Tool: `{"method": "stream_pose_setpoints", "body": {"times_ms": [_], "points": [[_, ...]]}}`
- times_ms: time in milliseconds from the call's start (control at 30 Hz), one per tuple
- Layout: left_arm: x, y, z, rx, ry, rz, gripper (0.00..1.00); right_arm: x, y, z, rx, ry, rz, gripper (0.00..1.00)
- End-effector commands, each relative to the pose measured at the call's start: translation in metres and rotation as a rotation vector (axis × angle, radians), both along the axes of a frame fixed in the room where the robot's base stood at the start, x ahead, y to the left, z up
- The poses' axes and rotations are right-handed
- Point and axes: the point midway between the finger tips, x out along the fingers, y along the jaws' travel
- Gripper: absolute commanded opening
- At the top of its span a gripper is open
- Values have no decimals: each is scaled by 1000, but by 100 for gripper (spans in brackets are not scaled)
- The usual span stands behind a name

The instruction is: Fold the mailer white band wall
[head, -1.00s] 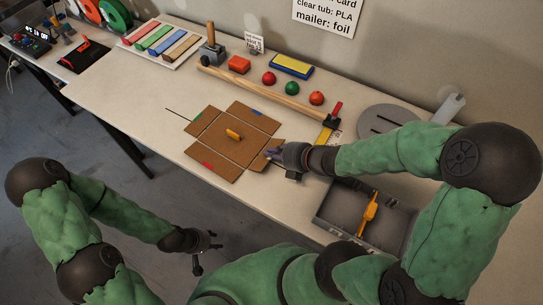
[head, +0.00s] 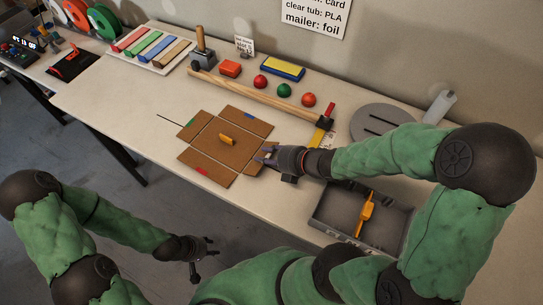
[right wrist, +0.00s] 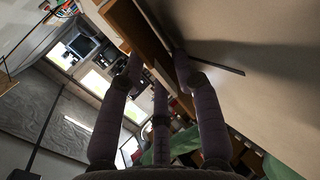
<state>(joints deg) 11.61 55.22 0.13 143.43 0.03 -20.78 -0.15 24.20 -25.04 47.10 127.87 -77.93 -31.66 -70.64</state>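The mailer (head: 221,142) is an opened cardboard sheet on the table, its base flat with walls spread around it. Walls carry a blue band (head: 248,116), a green band (head: 190,123) and a red band (head: 201,171). The right-hand wall (head: 256,161) is partly hidden by my right gripper (head: 267,154); I see no white band clearly. An orange piece (head: 227,139) lies on the base. In the right wrist view, my right gripper's fingers (right wrist: 157,65) are spread, with brown cardboard (right wrist: 138,27) between their tips. My left gripper (head: 212,246) is open and empty, off the table's front edge.
A wooden bar (head: 260,98) lies behind the mailer, with several balls and blocks beyond it. A grey tray (head: 323,216) with an orange tool (head: 366,212) sits right of the mailer. A round grey plate (head: 384,124) is at the right.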

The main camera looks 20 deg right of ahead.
Motion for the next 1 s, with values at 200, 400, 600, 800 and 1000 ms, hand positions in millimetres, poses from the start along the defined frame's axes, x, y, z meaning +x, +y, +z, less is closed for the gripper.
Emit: {"method": "stream_pose_setpoints", "body": {"times_ms": [200, 400, 600, 800, 1000], "points": [[0, 0, 0, 0, 0, 0, 40, -12, -10, 11, 0, -2, -4, 33], [0, 0, 0, 0, 0, 0, 40, -30, -23, 25, -1, -3, -4, 33], [0, 0, 0, 0, 0, 0, 40, -45, -33, 37, -1, -3, -3, 33], [0, 0, 0, 0, 0, 0, 40, -53, -37, 43, 0, -1, -2, 33], [0, 0, 0, 0, 0, 0, 40, -54, -37, 44, 0, 0, 0, 33]]}}
